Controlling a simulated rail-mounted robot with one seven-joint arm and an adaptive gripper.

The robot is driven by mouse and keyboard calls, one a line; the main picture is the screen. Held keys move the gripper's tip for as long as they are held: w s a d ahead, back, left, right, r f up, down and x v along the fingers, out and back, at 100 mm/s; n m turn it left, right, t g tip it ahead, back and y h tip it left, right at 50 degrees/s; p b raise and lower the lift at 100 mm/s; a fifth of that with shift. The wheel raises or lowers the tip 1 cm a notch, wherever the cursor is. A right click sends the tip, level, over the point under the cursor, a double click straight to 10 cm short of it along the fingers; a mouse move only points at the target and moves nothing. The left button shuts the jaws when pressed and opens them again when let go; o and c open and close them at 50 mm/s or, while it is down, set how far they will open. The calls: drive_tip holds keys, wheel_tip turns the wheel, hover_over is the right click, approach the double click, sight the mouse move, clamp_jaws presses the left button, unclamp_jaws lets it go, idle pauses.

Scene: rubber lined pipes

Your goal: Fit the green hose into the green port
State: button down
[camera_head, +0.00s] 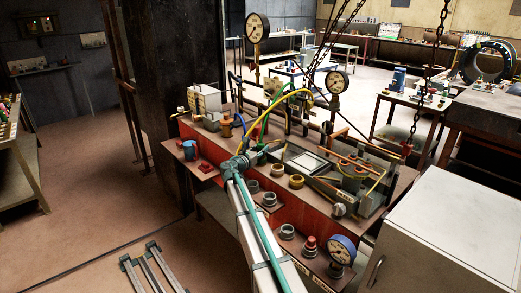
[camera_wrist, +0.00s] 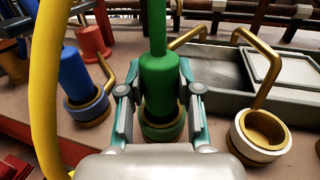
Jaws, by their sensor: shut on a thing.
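The green hose (camera_wrist: 158,72) stands upright in the wrist view, with a thick green end between my two fingers. My gripper (camera_wrist: 160,92) is shut on this end. The green port (camera_wrist: 165,132), a ring with a green band, is directly below the hose end. The hose end's lower edge meets the ring's opening in the picture; how deep it sits I cannot tell. In the head view my gripper (camera_head: 243,160) is over the front middle of the bench, and the hose end is hard to make out there.
A yellow hose (camera_wrist: 45,90) hangs close at the left. A blue plug (camera_wrist: 77,75) stands in a port beside it. An empty yellow-banded port (camera_wrist: 262,133) is at the right. A grey tray (camera_wrist: 225,75) lies behind. Gauges and chains rise over the bench (camera_head: 222,150).

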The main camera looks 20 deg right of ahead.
drive_tip(key=shift+f, duration=0.15)
drive_tip(key=c, duration=0.7)
unclamp_jaws()
drive_tip(key=shift+a, duration=0.1)
drive_tip(key=v, duration=1.2)
drive_tip(key=shift+f, duration=0.1)
